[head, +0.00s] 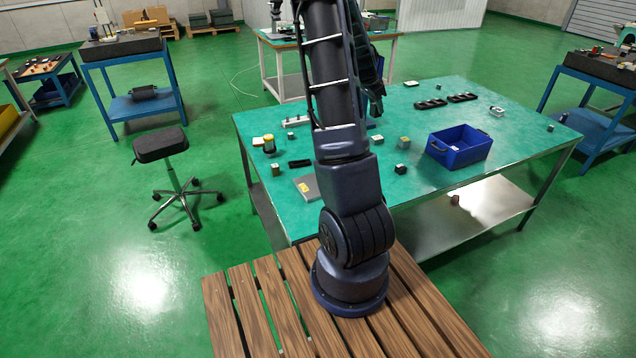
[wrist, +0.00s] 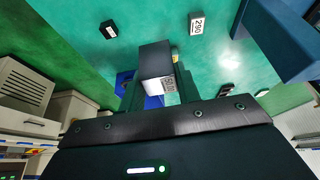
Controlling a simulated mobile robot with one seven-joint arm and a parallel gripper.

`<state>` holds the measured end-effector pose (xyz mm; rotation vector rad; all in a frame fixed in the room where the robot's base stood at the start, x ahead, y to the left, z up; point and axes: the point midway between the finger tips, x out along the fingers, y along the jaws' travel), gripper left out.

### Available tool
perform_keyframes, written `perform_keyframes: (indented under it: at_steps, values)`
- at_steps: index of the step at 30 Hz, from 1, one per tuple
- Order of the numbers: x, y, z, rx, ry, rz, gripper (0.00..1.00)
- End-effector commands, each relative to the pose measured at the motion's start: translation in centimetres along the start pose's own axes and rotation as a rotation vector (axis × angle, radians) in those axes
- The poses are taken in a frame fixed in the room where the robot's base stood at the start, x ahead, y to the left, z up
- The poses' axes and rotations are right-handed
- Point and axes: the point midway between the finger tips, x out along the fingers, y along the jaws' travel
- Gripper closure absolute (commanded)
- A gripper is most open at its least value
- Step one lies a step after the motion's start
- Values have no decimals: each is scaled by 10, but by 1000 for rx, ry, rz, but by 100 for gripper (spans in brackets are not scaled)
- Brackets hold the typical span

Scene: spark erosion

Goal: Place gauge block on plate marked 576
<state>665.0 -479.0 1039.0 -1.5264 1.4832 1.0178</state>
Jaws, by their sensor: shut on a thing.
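My gripper (wrist: 156,92) is shut on a dark grey block (wrist: 154,58) with a white printed label on its end, seen in the wrist view. The label's number is too small to read surely. I take this to be the gauge block. In the head view my arm hides most of the gripper and the held block. A flat grey plate (head: 303,189) with a yellow label lies at the table's near left edge, partly behind my arm; its number is not legible. In the wrist view a dark piece with a white label marked 290 (wrist: 197,23) lies on the green surface.
A stool (head: 161,145) stands left. The table's right part has free room.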

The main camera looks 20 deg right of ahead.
Motion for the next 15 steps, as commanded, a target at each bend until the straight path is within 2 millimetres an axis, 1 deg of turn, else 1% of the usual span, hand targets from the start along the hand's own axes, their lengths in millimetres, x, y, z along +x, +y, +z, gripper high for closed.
perform_keyframes:
  at_steps: [1, 3, 15]
  values:
    - [-6, -2, 9, -3, 1, -3, 100]
    - [-13, -4, 21, -3, 3, -3, 100]
    - [-47, -3, 84, 4, 8, -2, 100]
